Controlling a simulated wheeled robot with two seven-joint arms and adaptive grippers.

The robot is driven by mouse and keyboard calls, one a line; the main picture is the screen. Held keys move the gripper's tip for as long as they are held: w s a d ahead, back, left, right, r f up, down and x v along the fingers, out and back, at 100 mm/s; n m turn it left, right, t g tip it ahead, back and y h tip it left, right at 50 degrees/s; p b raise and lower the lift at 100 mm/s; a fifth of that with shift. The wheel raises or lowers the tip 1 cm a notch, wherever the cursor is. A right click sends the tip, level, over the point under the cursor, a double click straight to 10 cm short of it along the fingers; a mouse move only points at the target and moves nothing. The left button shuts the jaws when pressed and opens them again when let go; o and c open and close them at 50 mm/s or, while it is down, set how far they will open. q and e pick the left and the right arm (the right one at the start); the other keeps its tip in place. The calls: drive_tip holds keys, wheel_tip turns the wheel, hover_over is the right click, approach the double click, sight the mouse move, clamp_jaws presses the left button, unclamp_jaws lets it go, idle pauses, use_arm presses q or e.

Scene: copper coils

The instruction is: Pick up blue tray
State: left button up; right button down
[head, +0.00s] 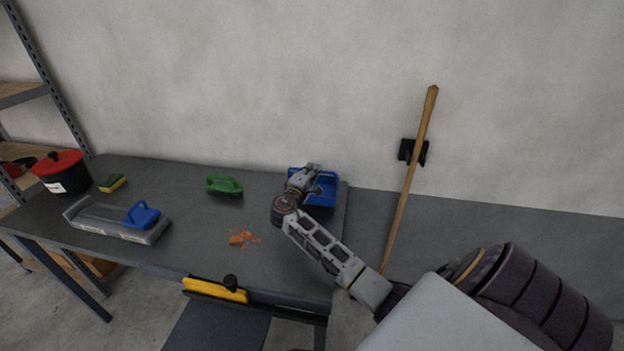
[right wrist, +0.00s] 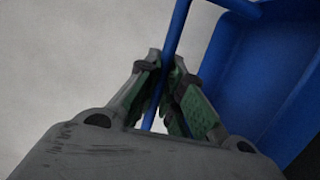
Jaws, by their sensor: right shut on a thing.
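The blue tray (head: 325,190) sits at the back right corner of the grey table, partly hidden behind my right gripper. My right gripper (head: 310,172) is over the tray's left part in the head view. In the right wrist view, the fingers (right wrist: 168,75) are shut on a thin blue bar, which looks like the tray's handle (right wrist: 178,22). The tray's blue body (right wrist: 265,75) shows to the right of the fingers. I cannot tell whether the tray is touching the table. My left gripper is not in view.
Orange scraps (head: 241,238) lie mid-table (head: 200,255). A green-handled brush (head: 225,185), a grey tray with a blue-handled tool (head: 142,215), a sponge (head: 113,183) and a red-lidded pot (head: 62,172) stand left. A yellow-and-black tool (head: 216,290) is at the front edge. A wooden pole (head: 410,175) leans right.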

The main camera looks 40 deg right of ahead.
wheel_tip(320, 180, up, 6)
drive_tip(key=shift+f, duration=0.2)
drive_tip(key=shift+r, duration=0.3)
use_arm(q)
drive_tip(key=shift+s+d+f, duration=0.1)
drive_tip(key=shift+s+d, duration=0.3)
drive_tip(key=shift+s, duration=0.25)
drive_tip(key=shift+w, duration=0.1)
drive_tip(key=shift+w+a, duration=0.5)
